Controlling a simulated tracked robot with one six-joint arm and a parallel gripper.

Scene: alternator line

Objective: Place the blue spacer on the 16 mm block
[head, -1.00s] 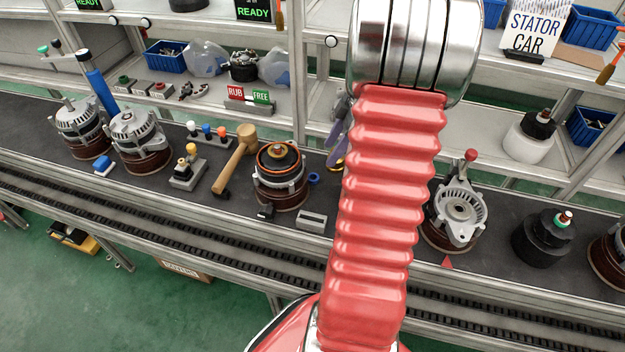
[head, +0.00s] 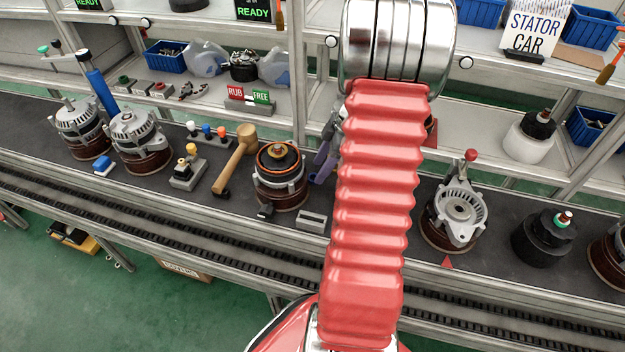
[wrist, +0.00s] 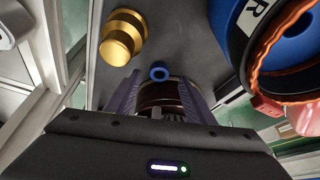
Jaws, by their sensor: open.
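The blue spacer (wrist: 159,72) is a small blue ring lying on the dark bench surface in the wrist view. In the head view my gripper (head: 323,162) hangs right of the copper-wound alternator. A small grey slotted block (head: 311,221) sits at the bench front edge. No size mark is legible, so I cannot tell whether it is the 16 mm block.
A brass stepped cylinder (wrist: 122,38) stands left of the spacer in the wrist view. A large blue round part with an orange ring (wrist: 270,50) is close on the right. The open alternator (head: 281,178) and a mallet (head: 236,158) stand left of my gripper.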

